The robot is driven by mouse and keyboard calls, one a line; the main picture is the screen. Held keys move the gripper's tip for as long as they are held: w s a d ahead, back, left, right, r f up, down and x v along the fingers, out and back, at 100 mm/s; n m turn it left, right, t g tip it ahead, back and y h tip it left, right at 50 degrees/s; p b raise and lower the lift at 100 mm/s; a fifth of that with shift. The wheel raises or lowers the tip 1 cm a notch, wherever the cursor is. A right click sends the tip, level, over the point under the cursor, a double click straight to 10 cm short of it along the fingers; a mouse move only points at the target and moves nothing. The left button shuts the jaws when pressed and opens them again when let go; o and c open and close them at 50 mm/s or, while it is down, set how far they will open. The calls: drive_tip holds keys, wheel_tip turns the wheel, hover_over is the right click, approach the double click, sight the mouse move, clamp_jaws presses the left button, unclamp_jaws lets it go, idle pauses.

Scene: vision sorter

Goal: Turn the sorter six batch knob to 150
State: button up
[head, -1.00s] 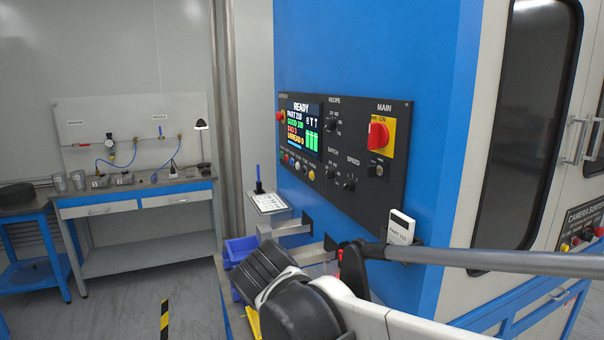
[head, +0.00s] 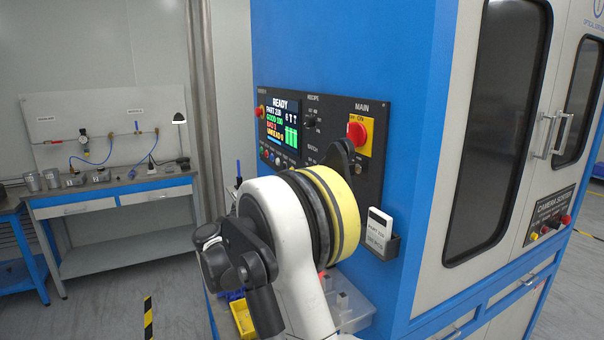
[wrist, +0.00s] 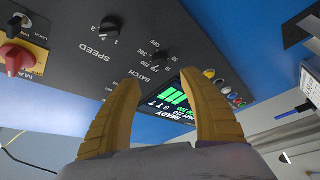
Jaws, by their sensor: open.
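The batch knob (wrist: 158,63) is a small dark knob on the black control panel (wrist: 70,80), which appears turned over in the wrist view. Numbers surround it, and its exact pointer setting is too small to read. My gripper (wrist: 161,79) is open, with two yellow fingers pointing toward the panel and an empty gap between them. The knob shows just beyond the fingertips, between them, with no visible contact. In the head view my arm hides the knob and the fingers; only the batch label shows on the panel (head: 381,112).
The speed knob (wrist: 110,27) is beside the batch knob. The red main switch (head: 357,133) is on the panel's right. The lit screen (head: 277,122) reads READY. A card holder (head: 393,246) juts out below the panel, and a clear bin (head: 352,318) is lower down.

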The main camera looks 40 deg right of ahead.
drive_tip(key=b+x, duration=0.2)
drive_tip(key=x, duration=0.7)
drive_tip(key=shift+d, duration=0.4)
drive_tip(key=shift+r, duration=0.1)
clamp_jaws()
